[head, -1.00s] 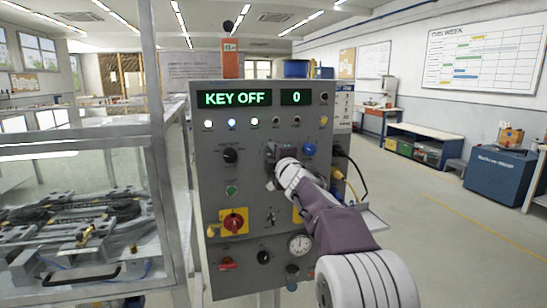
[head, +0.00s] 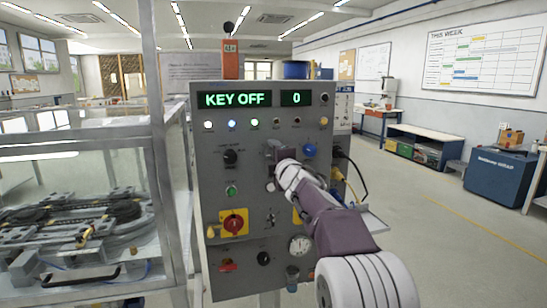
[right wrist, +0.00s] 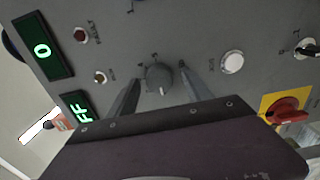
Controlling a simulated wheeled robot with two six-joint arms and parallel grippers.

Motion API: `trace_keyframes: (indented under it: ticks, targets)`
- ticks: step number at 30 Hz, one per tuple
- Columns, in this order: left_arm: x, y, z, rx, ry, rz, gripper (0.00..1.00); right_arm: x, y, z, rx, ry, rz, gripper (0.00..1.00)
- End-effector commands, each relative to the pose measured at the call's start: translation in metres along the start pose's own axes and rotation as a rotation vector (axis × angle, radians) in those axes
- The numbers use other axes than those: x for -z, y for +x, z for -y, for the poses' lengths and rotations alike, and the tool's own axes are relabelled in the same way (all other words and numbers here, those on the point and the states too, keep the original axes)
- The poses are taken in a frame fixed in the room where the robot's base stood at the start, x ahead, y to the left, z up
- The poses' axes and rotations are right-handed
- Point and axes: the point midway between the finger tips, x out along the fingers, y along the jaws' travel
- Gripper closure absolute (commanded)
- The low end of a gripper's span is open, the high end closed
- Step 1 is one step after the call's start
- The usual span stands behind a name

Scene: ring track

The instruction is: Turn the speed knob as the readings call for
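The grey control panel (head: 208,270) stands upright ahead, with a green display reading KEY OFF (head: 235,99) and another reading 0 (head: 296,98). My right gripper (head: 276,152) is at the panel's upper middle, hiding what lies behind it. In the right wrist view a small grey knob (right wrist: 158,77) sits between the two fingertips of my right gripper (right wrist: 160,72). The fingers are open, one on each side, with a narrow gap showing. The knob's label is too small to read. My left gripper is not in view.
Around the gripper are a black knob (head: 230,157), a blue button (head: 310,149), a red-and-yellow switch (head: 233,222) and a round gauge (head: 299,245). A key switch (right wrist: 305,50) shows in the wrist view. A glass-walled track enclosure (head: 80,225) stands left.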

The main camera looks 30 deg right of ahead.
Motion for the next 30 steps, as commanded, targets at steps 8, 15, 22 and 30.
trace_keyframes:
  ticks: [8,15,22,30]
  targets:
    - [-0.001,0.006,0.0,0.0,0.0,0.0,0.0,0.0,-0.021,0.0,-0.003,0.0,0.001,0.41]
    - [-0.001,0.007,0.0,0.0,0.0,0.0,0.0,0.0,-0.071,-0.001,-0.002,0.0,0.001,0.41]
    - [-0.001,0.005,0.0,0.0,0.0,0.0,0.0,0.0,-0.091,0.0,-0.001,0.0,0.0,0.41]
    - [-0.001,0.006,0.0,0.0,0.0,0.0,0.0,0.0,-0.091,0.0,0.0,0.0,0.0,0.41]
